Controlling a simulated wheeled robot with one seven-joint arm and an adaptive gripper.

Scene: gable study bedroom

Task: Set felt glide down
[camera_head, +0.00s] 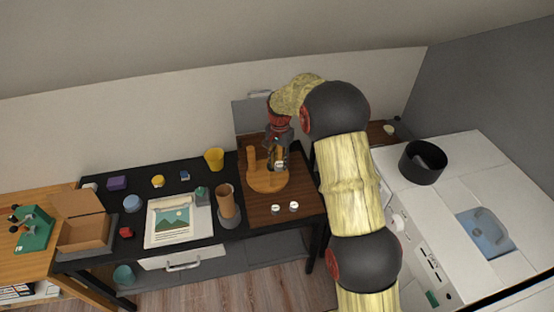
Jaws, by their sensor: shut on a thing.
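My gripper (280,163) is at the end of the arm, pointing down over a round wooden stand (262,184) with an upright post, on the dark brown board at the right of the table. It is shut on a small pale piece, taken to be the felt glide, mostly hidden between the fingers. I cannot tell whether the piece touches the stand. Two small round whitish pieces (285,208) lie on the board in front of the stand.
A brown cylinder (228,203), a yellow cup (214,159) and a picture sheet (178,222) are left of the stand. An open cardboard box (84,234) is farther left. A black pot (422,162) stands on the white unit at right. The board's front right is clear.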

